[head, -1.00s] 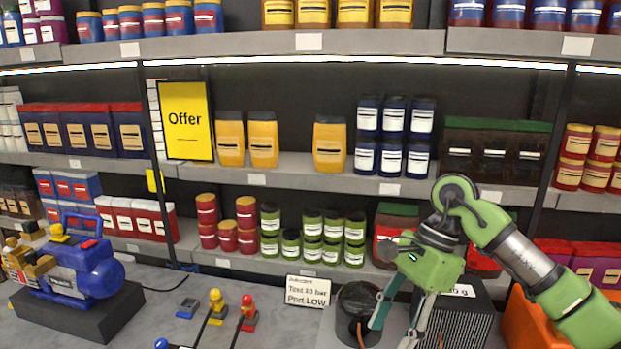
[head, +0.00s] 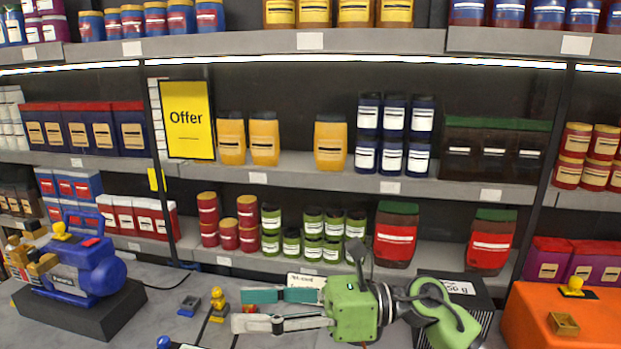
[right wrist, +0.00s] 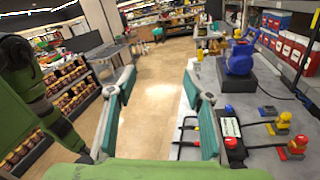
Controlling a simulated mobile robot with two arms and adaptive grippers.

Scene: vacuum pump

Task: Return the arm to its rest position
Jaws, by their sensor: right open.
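My right gripper (head: 262,309) is open and empty. In the head view it lies level over the counter, its fingers pointing left, in front of the sign card and the yellow valve. The same gripper shows in the right wrist view (right wrist: 157,100), with its two teal-padded fingers wide apart and floor and counter edge beyond them. My right arm's green links show behind it in the head view, at the lower right. My left gripper is not in view in the head view.
A blue vacuum pump (head: 85,270) stands on a black base at the left. An orange box (head: 590,315) is at the lower right. A black box (head: 455,287) stands behind my arm. A yellow valve (head: 218,300) is close to my fingertips. Stocked shelves rise behind the counter.

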